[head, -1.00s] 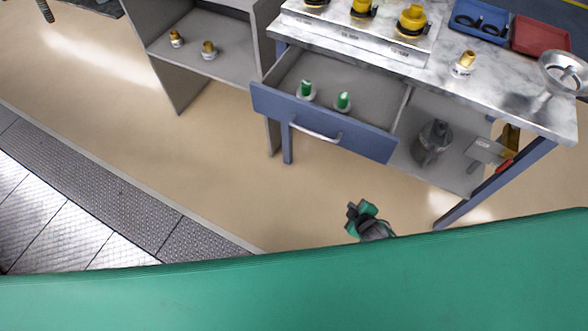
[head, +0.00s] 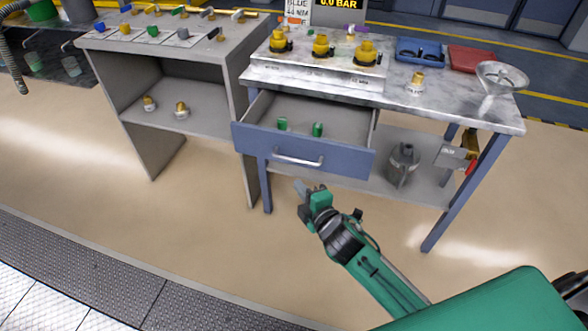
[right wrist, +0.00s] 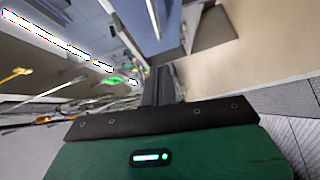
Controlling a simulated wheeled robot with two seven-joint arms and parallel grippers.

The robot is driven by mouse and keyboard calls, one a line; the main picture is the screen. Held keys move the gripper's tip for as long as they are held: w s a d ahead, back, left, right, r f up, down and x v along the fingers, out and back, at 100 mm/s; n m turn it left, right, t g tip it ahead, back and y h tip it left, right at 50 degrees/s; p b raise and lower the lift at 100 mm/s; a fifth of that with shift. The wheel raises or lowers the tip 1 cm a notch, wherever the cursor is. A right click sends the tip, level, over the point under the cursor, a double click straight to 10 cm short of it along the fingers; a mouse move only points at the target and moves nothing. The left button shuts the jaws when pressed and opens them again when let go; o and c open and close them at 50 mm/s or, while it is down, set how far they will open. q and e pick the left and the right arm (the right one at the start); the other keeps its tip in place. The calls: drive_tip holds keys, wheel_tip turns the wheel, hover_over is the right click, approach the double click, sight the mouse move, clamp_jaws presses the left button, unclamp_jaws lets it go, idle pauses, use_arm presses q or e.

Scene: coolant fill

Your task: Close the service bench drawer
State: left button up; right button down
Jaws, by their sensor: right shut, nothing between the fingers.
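The service bench drawer (head: 340,158) has a blue front and a pale bar handle (head: 299,161). It is pulled out from under the bench top, and its inside shows from above. Two green fittings (head: 318,129) stand inside it. My right gripper (head: 301,188) is shut and empty, just below and in front of the drawer front, apart from the handle. In the right wrist view its dark fingers (right wrist: 158,86) are together, with a blue surface beyond them. My left gripper is not in view.
A grey can (head: 403,163) stands on the lower shelf. A grey cabinet (head: 165,75) stands at the left. The floor in front is clear.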

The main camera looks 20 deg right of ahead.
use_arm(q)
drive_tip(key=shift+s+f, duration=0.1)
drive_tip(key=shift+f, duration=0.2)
use_arm(e)
drive_tip(key=w+d+f, duration=0.1)
drive_tip(key=w, duration=0.8)
drive_tip(key=shift+f, duration=0.35)
drive_tip(key=shift+w, duration=0.1)
